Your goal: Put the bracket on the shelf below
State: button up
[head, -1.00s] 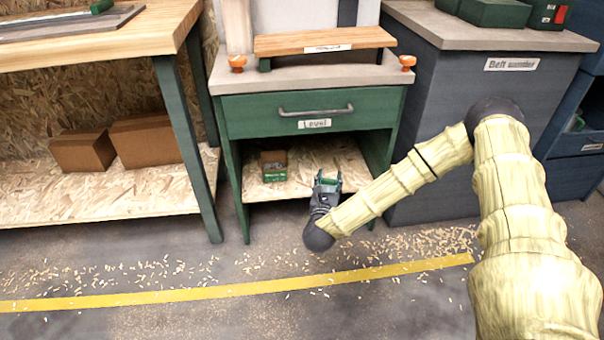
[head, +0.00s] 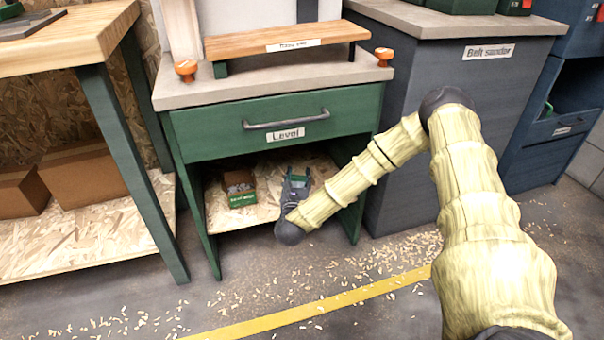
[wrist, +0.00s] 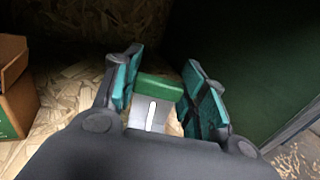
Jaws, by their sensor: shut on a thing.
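My gripper (head: 296,178) reaches under the green drawer unit and sits over the right part of the chipboard shelf (head: 232,217). In the wrist view, the teal-padded fingers of my gripper (wrist: 160,86) stand either side of the bracket (wrist: 158,87), a small piece with a green end and a grey slotted part. My gripper is shut on it. The shelf (wrist: 62,120) shows behind and left of the fingers. I cannot tell whether the bracket touches the shelf. In the head view the bracket is too small to make out clearly.
A small green and brown box (head: 240,190) with grey contents stands on the shelf, left of my gripper; its edge (wrist: 15,90) shows in the wrist view. The drawer (head: 285,125) is close above. The unit's green side panel (wrist: 245,70) is on the right.

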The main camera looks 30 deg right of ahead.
jog(key=w+d+b, duration=0.1)
jog(key=w+d, duration=0.1)
jog(key=d, duration=0.1)
jog(key=w+d+f+b, duration=0.1)
jog(key=w+d, duration=0.1)
jog(key=d, duration=0.1)
jog(key=w+d+b, duration=0.2)
jog(key=w+d, duration=0.1)
jog(key=shift+f, duration=0.15)
jog(key=shift+d+f+b, duration=0.1)
jog(key=shift+f+b, duration=1.15)
jog(key=shift+f, duration=0.45)
jog(key=shift+f, duration=0.15)
jog(key=o, duration=1.1)
jog(key=shift+r, duration=0.3)
jog(key=p+v, duration=0.4)
jog(key=v, duration=0.8)
jog(key=shift+f+p, duration=0.15)
jog(key=shift+p, duration=0.15)
